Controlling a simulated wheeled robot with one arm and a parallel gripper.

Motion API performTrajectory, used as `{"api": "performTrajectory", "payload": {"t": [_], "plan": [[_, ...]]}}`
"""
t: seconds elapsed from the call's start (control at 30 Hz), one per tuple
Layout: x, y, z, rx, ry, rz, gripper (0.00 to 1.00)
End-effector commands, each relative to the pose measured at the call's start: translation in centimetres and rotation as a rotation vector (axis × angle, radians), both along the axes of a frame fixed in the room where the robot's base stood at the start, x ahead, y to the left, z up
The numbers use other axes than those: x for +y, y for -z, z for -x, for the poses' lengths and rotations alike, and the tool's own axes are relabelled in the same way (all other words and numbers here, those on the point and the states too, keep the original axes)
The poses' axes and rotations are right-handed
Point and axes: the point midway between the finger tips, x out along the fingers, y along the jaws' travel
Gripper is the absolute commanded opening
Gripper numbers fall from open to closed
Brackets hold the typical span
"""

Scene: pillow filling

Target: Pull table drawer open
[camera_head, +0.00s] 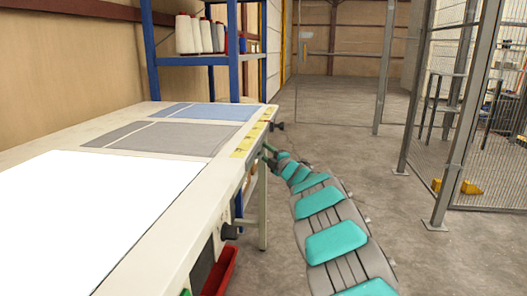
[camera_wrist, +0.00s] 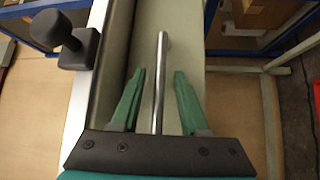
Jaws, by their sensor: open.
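The table (camera_head: 130,260) stands at the left in the head view, with a pale top. In the wrist view, the drawer's pale grey-green front (camera_wrist: 185,30) fills the middle. Its metal bar handle (camera_wrist: 161,45) runs lengthwise between the two green fingers of my gripper (camera_wrist: 160,75). The fingers are open, one on each side of the handle, with gaps between them and the bar. In the head view, my arm reaches to the table's right edge, and my gripper (camera_head: 268,152) is small and partly hidden there. I cannot tell from that view how far the drawer is out.
A black knob (camera_wrist: 72,42) sticks out left of the drawer front. A white sheet (camera_head: 100,200) and grey and blue cloths (camera_head: 205,112) lie on the table. A red bin (camera_head: 222,272) is below it. Blue shelving (camera_head: 150,50) stands behind. Open floor and a mesh fence (camera_head: 490,120) are at right.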

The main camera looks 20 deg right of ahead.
Motion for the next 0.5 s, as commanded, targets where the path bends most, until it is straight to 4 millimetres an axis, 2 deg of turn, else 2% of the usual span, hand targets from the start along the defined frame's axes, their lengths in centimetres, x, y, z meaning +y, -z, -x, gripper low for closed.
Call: {"api": "performTrajectory", "payload": {"t": [0.23,0.5], "plan": [[0.01,-0.01,-0.06,0.0,0.0,0.0,0.43],[0.01,-0.01,-0.04,0.0,0.001,0.001,0.13]]}}
